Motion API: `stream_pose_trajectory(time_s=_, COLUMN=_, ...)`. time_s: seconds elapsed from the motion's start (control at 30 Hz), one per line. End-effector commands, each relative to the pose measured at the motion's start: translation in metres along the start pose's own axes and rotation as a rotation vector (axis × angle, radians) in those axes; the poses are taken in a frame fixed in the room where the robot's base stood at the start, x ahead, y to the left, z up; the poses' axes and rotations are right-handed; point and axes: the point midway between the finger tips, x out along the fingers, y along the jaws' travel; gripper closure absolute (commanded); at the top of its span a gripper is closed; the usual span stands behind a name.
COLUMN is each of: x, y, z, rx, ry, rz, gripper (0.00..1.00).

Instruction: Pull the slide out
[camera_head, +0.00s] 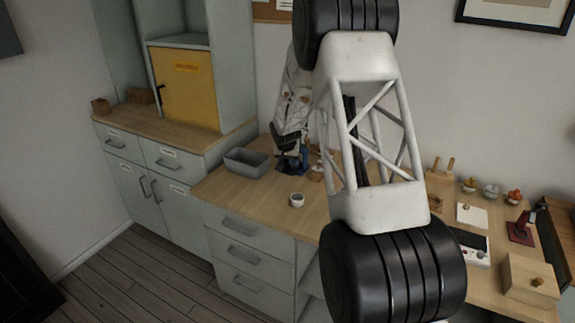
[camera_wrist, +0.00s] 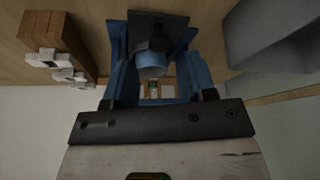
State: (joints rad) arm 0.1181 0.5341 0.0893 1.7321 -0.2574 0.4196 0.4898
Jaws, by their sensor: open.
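My gripper (camera_head: 291,160) is low over the desk, beside the grey bin. In the wrist view, my gripper (camera_wrist: 154,50) has its two blue fingers spread apart. A dark device (camera_wrist: 158,22) with a light blue round part (camera_wrist: 152,63) lies between the fingers; I cannot tell whether they touch it. A small pale piece with a green spot (camera_wrist: 153,86) shows behind the round part. I cannot tell whether this piece is the slide. My own arm hides much of the desk in the head view.
The grey bin (camera_head: 246,162) stands left of my gripper and shows at right in the wrist view (camera_wrist: 270,40). A white cup (camera_head: 296,200) stands in front. A wooden block with white pieces (camera_wrist: 58,42) is on the other side. Drawers (camera_head: 240,252) are below the desktop.

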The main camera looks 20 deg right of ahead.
Motion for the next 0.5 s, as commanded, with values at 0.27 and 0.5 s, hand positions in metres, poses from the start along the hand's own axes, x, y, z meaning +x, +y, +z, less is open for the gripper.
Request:
stream_pose_trajectory(time_s=0.27, x=0.025, y=0.0, z=0.0, rx=0.001, ry=0.0, rz=0.0, gripper=0.49)
stream_pose_trajectory(time_s=0.5, x=0.033, y=0.0, z=0.0, rx=0.001, ry=0.0, rz=0.0, gripper=0.49)
